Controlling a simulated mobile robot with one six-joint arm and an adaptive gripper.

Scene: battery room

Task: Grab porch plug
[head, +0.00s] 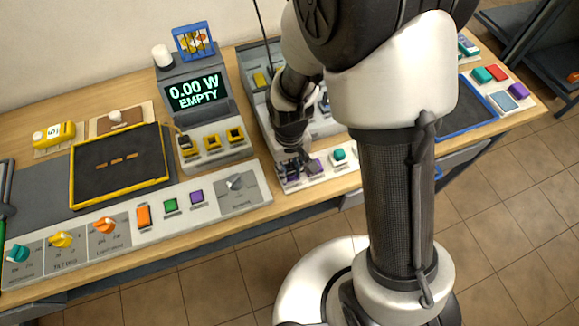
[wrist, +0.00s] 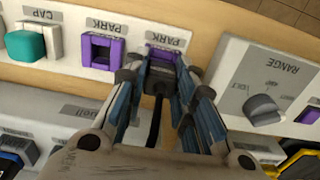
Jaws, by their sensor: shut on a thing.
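In the wrist view my gripper (wrist: 160,78) is shut on a dark plug (wrist: 160,73), which I take to be the porch plug. A black cable (wrist: 155,122) runs back from it between my fingers. The plug is at the right-hand purple PARK socket (wrist: 165,49); how deep it sits cannot be told. In the head view my gripper (head: 292,163) is low over the front strip of the middle panel, and the plug cannot be made out there.
An empty-looking purple PARK socket (wrist: 102,52) and a teal cap (wrist: 27,44) are to the left in the wrist view. A RANGE knob (wrist: 266,107) is to the right. In the head view a display unit (head: 196,92) reads 0.00 W EMPTY. A yellow-rimmed tray (head: 73,176) lies left.

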